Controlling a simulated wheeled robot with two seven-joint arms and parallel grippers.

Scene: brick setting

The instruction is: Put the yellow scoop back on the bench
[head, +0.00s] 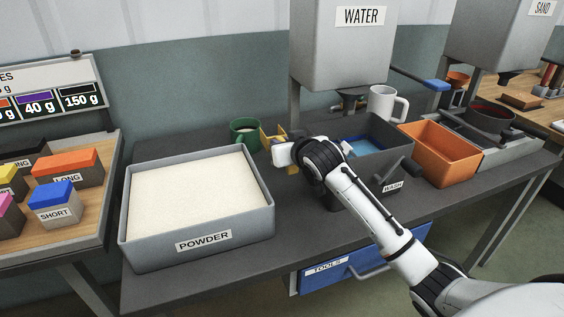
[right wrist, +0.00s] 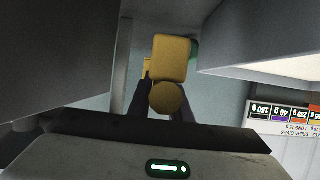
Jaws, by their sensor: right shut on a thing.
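The yellow scoop (right wrist: 172,60) is held between the fingers of my right gripper (right wrist: 168,105) in the right wrist view. In the head view, a small yellow part of the scoop (head: 267,136) shows beside my right gripper (head: 282,152), which hides the rest. The gripper is over the dark bench (head: 300,225), between the powder bin and the wash bin. I cannot tell whether the scoop touches the bench. My left gripper is not in view.
The powder bin (head: 198,241) stands left of the gripper, and the grey wash bin (head: 393,135) right of it. A green mug (head: 243,132) stands close behind. The water tank (head: 340,60) hangs above. An orange bin (head: 440,155) is further right. The bench front is clear.

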